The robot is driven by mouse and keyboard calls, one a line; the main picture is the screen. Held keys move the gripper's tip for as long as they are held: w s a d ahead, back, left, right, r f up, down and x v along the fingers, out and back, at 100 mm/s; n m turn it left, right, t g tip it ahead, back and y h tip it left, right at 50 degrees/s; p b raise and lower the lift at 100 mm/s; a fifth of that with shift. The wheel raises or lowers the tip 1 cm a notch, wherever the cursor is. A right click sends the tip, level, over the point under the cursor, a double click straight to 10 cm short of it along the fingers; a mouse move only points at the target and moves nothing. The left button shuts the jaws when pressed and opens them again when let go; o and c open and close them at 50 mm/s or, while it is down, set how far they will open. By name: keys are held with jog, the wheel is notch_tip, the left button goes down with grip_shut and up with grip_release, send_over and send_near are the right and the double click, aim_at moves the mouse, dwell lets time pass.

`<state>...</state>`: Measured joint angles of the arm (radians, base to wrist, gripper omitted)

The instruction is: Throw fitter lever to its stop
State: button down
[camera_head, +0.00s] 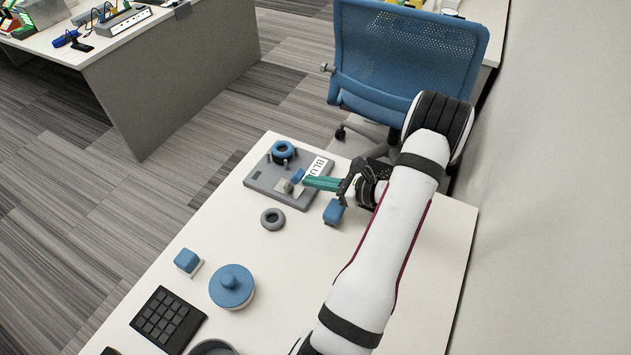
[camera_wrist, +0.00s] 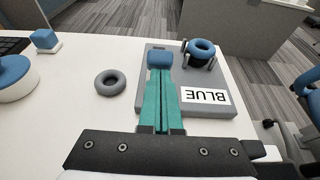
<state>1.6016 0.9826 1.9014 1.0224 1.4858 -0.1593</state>
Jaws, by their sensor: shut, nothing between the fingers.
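The fitter is a grey plate (camera_head: 262,181) on the white table, with a label reading BLUE (camera_head: 318,168). The lever's blue knob (camera_head: 298,175) stands near the plate's middle; it also shows in the wrist view (camera_wrist: 159,59). A blue ring (camera_head: 283,150) sits among short posts at one end of the plate, also in the wrist view (camera_wrist: 201,48). My gripper (camera_head: 308,183) is shut and empty, its teal fingers (camera_wrist: 159,72) over the plate with tips right at the knob. I cannot tell whether they touch it. The lever's shaft is mostly hidden.
A grey ring (camera_head: 272,219) and a blue block (camera_head: 333,212) lie beside the plate. A small blue block on a white base (camera_head: 187,261), a round blue piece (camera_head: 231,286) and a black keypad (camera_head: 168,319) stand nearer. A blue chair (camera_head: 405,55) is beyond the table.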

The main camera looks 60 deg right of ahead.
aim_at(300, 173)
jog(key=shift+w+r+g, duration=0.2)
jog(key=shift+r+g, duration=0.05)
jog(key=shift+g, duration=0.15)
jog(key=shift+w+r+g, duration=0.65)
jog(key=shift+w+g, duration=0.05)
jog(key=shift+g, duration=0.4)
jog(key=w+g, duration=0.1)
jog(key=w+r+g, duration=0.1)
jog(key=shift+g, duration=0.3)
jog(key=shift+w+r, duration=0.2)
jog(key=shift+w, duration=0.9)
jog(key=shift+w+r, duration=0.15)
jog(key=shift+w, duration=1.05)
jog(key=s, duration=0.1)
jog(key=s+r, duration=0.2)
jog(key=shift+s, duration=0.35)
notch_tip(300, 173, up, 10)
jog(key=s, duration=0.3)
jog(key=shift+f, duration=0.25)
